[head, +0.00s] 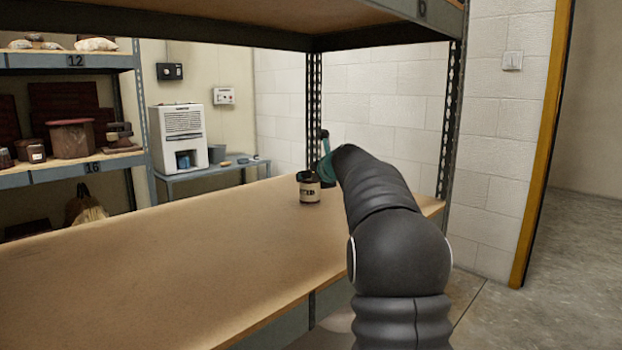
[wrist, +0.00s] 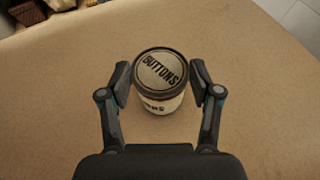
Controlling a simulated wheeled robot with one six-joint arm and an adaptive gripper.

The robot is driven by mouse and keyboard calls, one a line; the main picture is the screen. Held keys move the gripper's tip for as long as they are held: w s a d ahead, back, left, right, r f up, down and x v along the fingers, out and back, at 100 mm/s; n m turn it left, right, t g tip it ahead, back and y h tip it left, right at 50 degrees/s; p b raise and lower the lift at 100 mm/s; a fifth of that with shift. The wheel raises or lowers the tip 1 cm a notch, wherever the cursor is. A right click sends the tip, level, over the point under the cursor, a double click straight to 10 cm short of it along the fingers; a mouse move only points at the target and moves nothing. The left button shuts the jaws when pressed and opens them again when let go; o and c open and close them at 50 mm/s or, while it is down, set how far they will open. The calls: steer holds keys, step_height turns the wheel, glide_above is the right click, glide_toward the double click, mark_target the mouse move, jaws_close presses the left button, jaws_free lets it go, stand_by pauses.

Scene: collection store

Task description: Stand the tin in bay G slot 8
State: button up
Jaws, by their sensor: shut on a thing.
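The tin (head: 309,191) is small and round, with a dark lid and a pale label. It is upright on or just above the brown shelf board (head: 190,245), near its far right end; I cannot tell whether its base touches. In the wrist view, the tin (wrist: 160,103) shows the word BUTTONS on its lid. My gripper (wrist: 160,80) has one finger on each side of the tin, just below the lid, and is shut on it. In the head view my arm hides most of the gripper. No label reading G or 8 shows.
The board around the tin is clear. An upper shelf (head: 215,28) with a D label hangs above, and perforated posts (head: 451,125) stand at the right end. At the left, a rack (head: 75,62) marked 12 and 16 holds several objects. A white machine (head: 181,138) stands beyond.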

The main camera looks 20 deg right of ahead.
steer(key=o, duration=1.4)
steer(key=shift+f, duration=0.1)
steer(key=shift+o, duration=0.2)
steer(key=shift+s+r, duration=0.3)
steer(key=shift+s, duration=0.15)
steer(key=v, duration=1.1)
